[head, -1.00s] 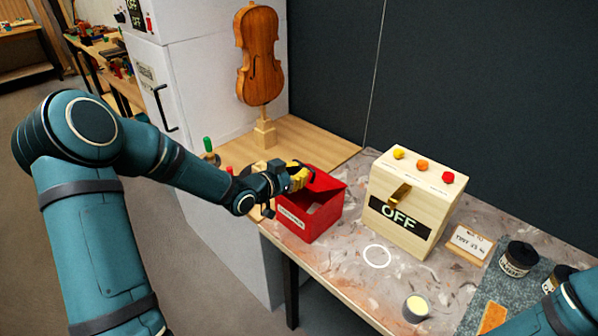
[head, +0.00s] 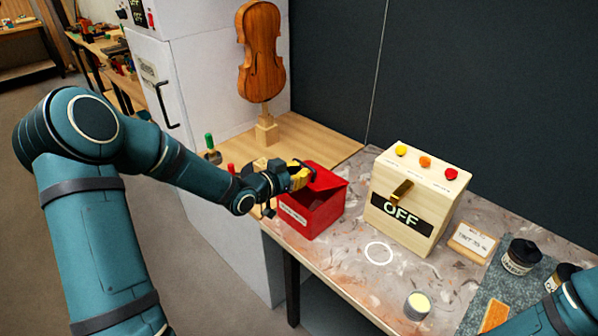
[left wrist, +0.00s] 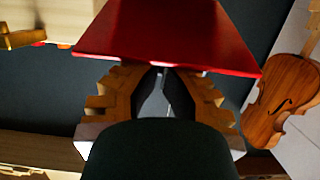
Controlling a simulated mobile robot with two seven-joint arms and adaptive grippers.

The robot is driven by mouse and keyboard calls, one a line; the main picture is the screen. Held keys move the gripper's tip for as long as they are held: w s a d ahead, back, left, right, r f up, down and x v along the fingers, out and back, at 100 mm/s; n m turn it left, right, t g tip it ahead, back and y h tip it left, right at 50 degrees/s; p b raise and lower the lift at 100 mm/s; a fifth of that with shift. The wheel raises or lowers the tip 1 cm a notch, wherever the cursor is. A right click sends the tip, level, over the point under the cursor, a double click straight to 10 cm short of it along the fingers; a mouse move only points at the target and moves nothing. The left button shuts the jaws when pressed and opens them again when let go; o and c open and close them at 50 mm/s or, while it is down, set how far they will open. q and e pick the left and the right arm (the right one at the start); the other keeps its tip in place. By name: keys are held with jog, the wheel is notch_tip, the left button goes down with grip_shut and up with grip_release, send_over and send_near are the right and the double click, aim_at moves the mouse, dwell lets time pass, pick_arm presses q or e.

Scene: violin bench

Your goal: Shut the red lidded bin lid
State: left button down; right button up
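The red lidded bin (head: 322,216) stands on the bench left of the wooden OFF box, a pale label on its front. Its red lid (head: 328,180) is tilted partly open, and the dark red inside shows below it. My left gripper (head: 301,177), with yellow fingers, is at the lid's left edge. In the left wrist view the lid (left wrist: 165,35) spans the top, just beyond the gripper (left wrist: 161,70). The fingers converge with a narrow gap and look shut; the lid hides their tips. My right gripper is out of view; only part of that arm shows at lower right.
The OFF box (head: 412,202) with coloured knobs stands right of the bin. A violin body (head: 261,55) stands on a post behind. A small cup (head: 417,306), a label card (head: 473,240) and dark jars (head: 520,257) are at the right. Bench around the white ring (head: 379,253) is clear.

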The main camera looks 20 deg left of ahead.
pick_arm(q)
jog(key=shift+s+a+f+b, duration=0.1)
jog(key=shift+s+f+b, duration=0.1)
jog(key=shift+f+b, duration=0.15)
dwell(1.1)
jog(key=shift+s+f, duration=0.1)
jog(key=shift+f, duration=0.2)
dwell(1.1)
jog(key=shift+r, duration=0.1)
